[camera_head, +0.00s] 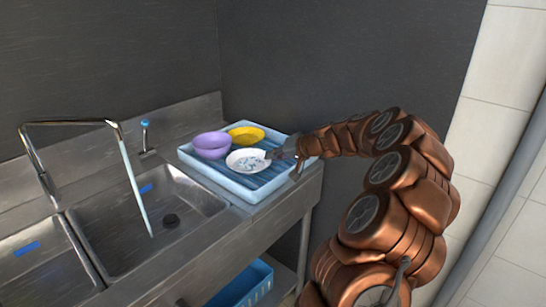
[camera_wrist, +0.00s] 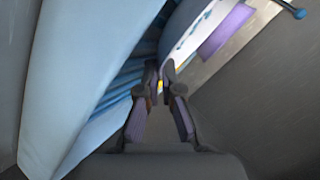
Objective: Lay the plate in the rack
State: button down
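The white plate with a blue pattern (camera_head: 246,161) is in the blue rack tray (camera_head: 262,190), low and nearly flat in the head view. I cannot tell whether its underside touches the ribs. My gripper (camera_head: 272,154) is at the plate's right rim. In the wrist view my gripper's fingertips (camera_wrist: 160,72) are close together, with the plate's pale rim running up from them. They look shut on the rim, though the contact itself is partly hidden. The tray's blue wall (camera_wrist: 85,60) fills the left of the wrist view.
Purple bowls (camera_head: 211,145) sit at the tray's left and a yellow dish (camera_head: 246,136) at its back. A sink with a faucet (camera_head: 122,140) is to the left. Dark walls stand close behind and to the right of the tray. A blue bin (camera_head: 245,284) is below the counter.

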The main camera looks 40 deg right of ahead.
jog(key=shift+f, duration=0.25)
jog(key=shift+f, duration=0.1)
jog(key=c, duration=1.6)
grip_release()
jog(key=b+v, duration=0.1)
jog(key=v, duration=1.1)
